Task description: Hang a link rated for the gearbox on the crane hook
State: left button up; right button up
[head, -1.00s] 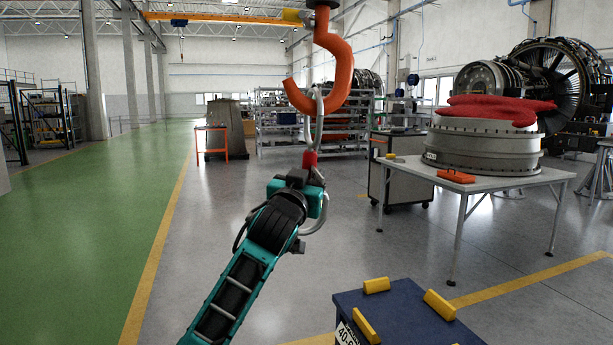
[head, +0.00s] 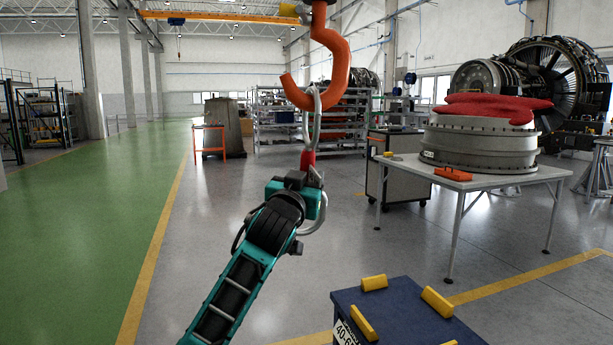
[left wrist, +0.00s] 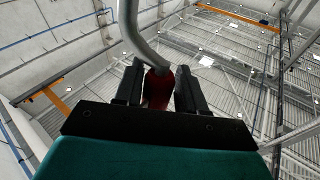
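The orange crane hook (head: 339,65) hangs at the top centre of the head view, its open tip on the left. A silver link (head: 318,128) with a red sleeve (head: 307,160) is upright below it. The link's upper end overlaps the bottom of the hook's bowl; I cannot tell whether it is threaded over the hook or just in front. My left gripper (head: 303,180) is shut on the link at the red sleeve. In the left wrist view, the sleeve (left wrist: 158,88) sits between both black fingers (left wrist: 158,95). Any rating mark is unreadable. My right gripper is out of view.
A blue-topped stand (head: 403,315) with yellow blocks is at the front right, its label partly cut off. Behind it, a white table (head: 500,180) holds a grey engine casing with red covering and an orange case (head: 452,174). A grey cabinet (head: 398,170) stands beside it. Floor at left is clear.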

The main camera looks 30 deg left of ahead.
pick_arm(q)
jog(key=shift+o, duration=2.2)
jog(key=shift+r, duration=0.1)
jog(key=v, duration=1.3)
jog(key=shift+b, duration=0.45)
